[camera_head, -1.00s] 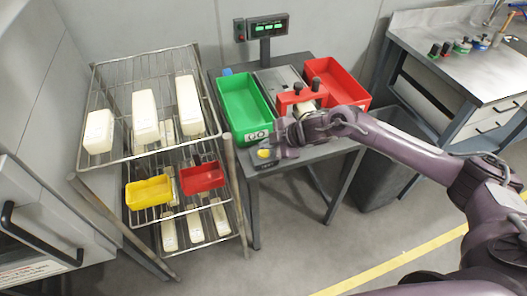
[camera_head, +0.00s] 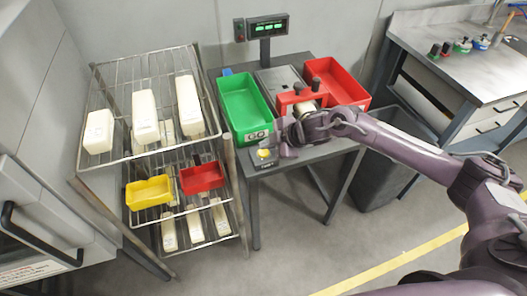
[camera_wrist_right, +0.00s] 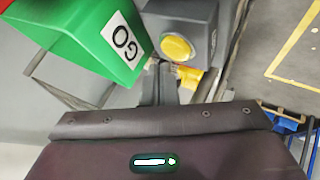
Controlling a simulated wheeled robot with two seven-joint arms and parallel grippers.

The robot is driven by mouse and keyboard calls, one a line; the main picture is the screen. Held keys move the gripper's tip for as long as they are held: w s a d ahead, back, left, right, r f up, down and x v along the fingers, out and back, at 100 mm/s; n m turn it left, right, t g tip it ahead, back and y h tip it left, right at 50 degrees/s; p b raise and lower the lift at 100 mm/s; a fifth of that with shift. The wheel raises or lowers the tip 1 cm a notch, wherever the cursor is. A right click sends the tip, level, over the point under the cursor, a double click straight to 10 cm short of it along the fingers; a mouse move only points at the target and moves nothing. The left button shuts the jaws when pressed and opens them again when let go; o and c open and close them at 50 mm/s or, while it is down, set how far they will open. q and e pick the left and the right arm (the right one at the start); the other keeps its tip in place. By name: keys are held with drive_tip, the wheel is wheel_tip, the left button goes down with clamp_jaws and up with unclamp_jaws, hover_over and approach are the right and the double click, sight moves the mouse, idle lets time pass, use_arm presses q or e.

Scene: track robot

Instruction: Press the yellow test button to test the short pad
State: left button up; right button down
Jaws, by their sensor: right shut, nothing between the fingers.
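The yellow test button (camera_head: 264,153) is a round cap on a small grey box (camera_head: 261,164) at the table's front left corner. The button also shows in the right wrist view (camera_wrist_right: 177,47), fully uncovered. My right gripper (camera_head: 279,148) is just right of the button in the head view. In the wrist view its dark fingers (camera_wrist_right: 160,82) are together and empty, below the button in the picture; I see no contact. Which thing is the short pad I cannot tell. My left gripper is not in view.
A green bin (camera_head: 242,92) labelled GO sits behind the button. A grey plate, a red fixture (camera_head: 301,99) and a red bin (camera_head: 349,83) are to its right. A display (camera_head: 267,27) shows green lights. A wire rack (camera_head: 107,161) with white blocks stands close on the left.

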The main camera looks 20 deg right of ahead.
sight(267, 153)
drive_tip(key=shift+f, duration=0.15)
drive_tip(key=shift+f, duration=0.3)
drive_tip(key=shift+f+b, duration=0.45)
idle(0.5)
drive_tip(key=shift+r, duration=0.1)
drive_tip(key=shift+r+p, duration=0.75)
drive_tip(key=shift+p, duration=0.05)
wheel_tip(267, 153, up, 5)
drive_tip(key=p, duration=0.4)
drive_tip(key=shift+r, duration=0.1)
idle(0.4)
